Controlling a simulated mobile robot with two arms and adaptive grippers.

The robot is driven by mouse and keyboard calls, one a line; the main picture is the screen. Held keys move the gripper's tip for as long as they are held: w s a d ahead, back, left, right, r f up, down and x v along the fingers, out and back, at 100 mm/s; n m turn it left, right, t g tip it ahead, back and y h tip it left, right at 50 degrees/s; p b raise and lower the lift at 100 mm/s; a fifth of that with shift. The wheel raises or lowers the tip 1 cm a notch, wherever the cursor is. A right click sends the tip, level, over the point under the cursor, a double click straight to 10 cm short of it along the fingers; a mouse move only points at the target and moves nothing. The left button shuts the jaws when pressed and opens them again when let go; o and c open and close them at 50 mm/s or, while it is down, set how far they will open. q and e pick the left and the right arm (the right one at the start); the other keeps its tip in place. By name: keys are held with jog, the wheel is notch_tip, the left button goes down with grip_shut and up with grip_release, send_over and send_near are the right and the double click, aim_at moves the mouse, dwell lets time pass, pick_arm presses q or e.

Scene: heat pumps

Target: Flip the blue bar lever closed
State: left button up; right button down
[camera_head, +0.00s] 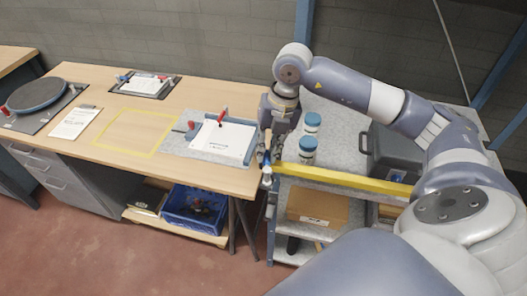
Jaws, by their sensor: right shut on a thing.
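My right gripper (267,158) points down at the left end of a yellow bar (345,180), beside the table's right edge. My left gripper is not in view.
A dark case (390,152) is behind the bar. The wooden table (215,93) holds a board with papers and red clamps (222,137). A blue crate (193,208) sits below.

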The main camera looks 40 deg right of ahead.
jog(key=shift+s+d+m+b, duration=0.35)
jog(key=shift+m+b, duration=0.2)
jog(key=shift+m, duration=0.35)
jog(key=shift+s+d+m+b, duration=0.3)
jog(key=shift+m+b, duration=0.25)
jog(key=shift+m, duration=0.35)
jog(key=shift+t, duration=0.3)
jog(key=c, duration=1.6)
grip_release()
jog(key=shift+o, duration=0.2)
jog(key=v, duration=1.2)
jog(key=shift+a, duration=0.2)
